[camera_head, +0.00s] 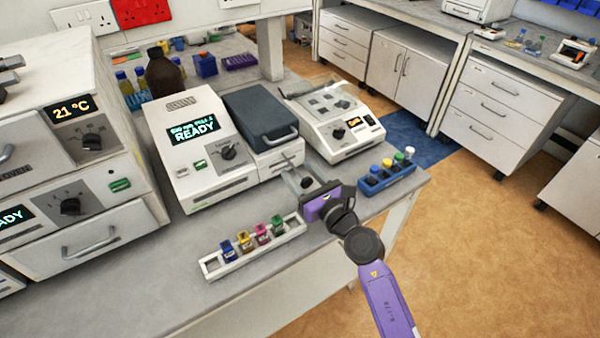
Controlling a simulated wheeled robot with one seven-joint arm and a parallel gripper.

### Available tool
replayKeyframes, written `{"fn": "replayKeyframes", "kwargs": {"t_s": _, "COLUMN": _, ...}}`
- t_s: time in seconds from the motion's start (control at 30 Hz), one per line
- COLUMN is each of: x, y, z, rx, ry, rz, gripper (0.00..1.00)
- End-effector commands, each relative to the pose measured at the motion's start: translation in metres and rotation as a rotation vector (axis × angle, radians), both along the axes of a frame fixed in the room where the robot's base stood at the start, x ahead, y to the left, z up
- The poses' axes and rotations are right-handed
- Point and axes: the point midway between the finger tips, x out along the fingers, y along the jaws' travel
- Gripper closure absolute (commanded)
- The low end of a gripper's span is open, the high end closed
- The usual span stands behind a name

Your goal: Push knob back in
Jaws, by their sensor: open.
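Several dark knobs show. One is on the front of the white machine whose display reads READY: the knob (228,152) sits right of a small green switch. Another knob (338,133) is on the white device to the right. Two more, an upper knob (91,141) and a lower knob (70,206), are on the stacked units at the left. Which knob is pulled out, I cannot tell. My gripper (293,170) is open, in front of the dark-lidded section of the READY machine, right of that machine's knob and apart from it. Nothing shows held in it.
A white rack (210,266) with several coloured small vials stands at the bench's front edge, left of my gripper. A blue rack (374,186) with capped tubes stands close on its right. A brown bottle (163,75) is behind. Clear bench lies left of the white rack.

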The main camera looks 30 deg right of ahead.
Motion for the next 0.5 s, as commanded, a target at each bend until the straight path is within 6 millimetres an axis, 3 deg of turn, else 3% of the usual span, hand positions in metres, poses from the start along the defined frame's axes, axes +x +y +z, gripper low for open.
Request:
{"fn": "replayKeyframes", "kwargs": {"t_s": 0.07, "x": -0.0002, "y": 0.0, "z": -0.0001, "rx": 0.0, "ry": 0.0, "rz": 0.0, "gripper": 0.5}}
{"fn": "replayKeyframes", "kwargs": {"t_s": 0.33, "x": -0.0004, "y": 0.0001, "z": -0.0001, "rx": 0.001, "ry": 0.0, "rz": 0.0, "gripper": 1.0}}
{"fn": "replayKeyframes", "kwargs": {"t_s": 0.5, "x": -0.0005, "y": 0.0001, "z": -0.0001, "rx": 0.001, "ry": 0.0, "rz": 0.0, "gripper": 1.0}}
